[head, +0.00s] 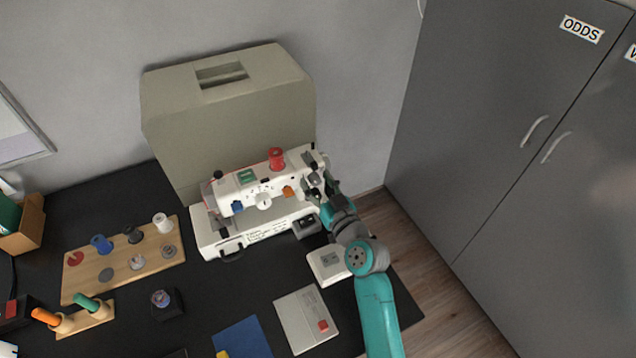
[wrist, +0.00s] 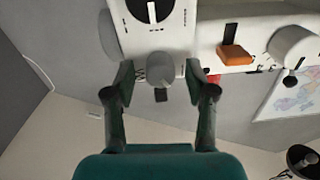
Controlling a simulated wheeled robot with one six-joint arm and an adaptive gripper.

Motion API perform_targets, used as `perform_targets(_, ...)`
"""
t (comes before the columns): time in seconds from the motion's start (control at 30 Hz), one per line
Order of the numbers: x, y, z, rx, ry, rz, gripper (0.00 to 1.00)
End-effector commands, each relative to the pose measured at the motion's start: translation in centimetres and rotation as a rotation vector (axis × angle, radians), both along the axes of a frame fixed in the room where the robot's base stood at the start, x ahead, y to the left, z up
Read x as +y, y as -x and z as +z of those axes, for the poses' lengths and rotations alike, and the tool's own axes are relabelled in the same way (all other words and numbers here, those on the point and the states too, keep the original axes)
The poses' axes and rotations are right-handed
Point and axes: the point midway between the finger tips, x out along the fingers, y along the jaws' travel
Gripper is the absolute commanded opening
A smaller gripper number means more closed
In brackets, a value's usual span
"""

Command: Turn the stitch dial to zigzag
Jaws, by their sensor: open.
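The white sewing machine (head: 222,228) stands on the black desk. A white knob (head: 264,201) with marks around it is on its front, and the same knob seems to show in the wrist view (wrist: 292,43). I cannot tell for sure which is the stitch dial. My gripper (wrist: 160,84) is open at the machine's right end (head: 314,186). Its fingers stand either side of a grey round knob (wrist: 160,67); contact cannot be told.
An orange lever (wrist: 235,55) sits beside the gripper. A red thread spool (head: 276,158) stands on top of the machine. A beige case (head: 230,120) is behind it. A white box (head: 328,265) lies in front, near my arm. Grey cabinets (head: 480,120) stand at right.

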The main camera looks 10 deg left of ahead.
Motion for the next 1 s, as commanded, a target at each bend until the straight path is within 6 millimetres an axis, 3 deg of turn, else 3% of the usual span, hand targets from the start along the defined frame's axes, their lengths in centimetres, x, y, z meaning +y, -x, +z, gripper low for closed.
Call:
perform_targets(0.17,-0.01,0.02,-0.01,0.000,0.000,0.000,0.53)
perform_targets(0.3,-0.02,0.03,-0.02,0.000,0.000,0.000,0.18)
perform_targets(0.37,-0.02,0.02,-0.02,0.000,0.000,0.000,0.03)
perform_targets(0.4,-0.03,0.03,-0.02,0.000,0.000,0.000,0.00)
perform_targets(0.7,-0.04,0.02,-0.03,0.017,-0.024,0.000,0.00)
perform_targets(1.0,-0.06,0.01,-0.07,0.115,-0.169,0.000,0.00)
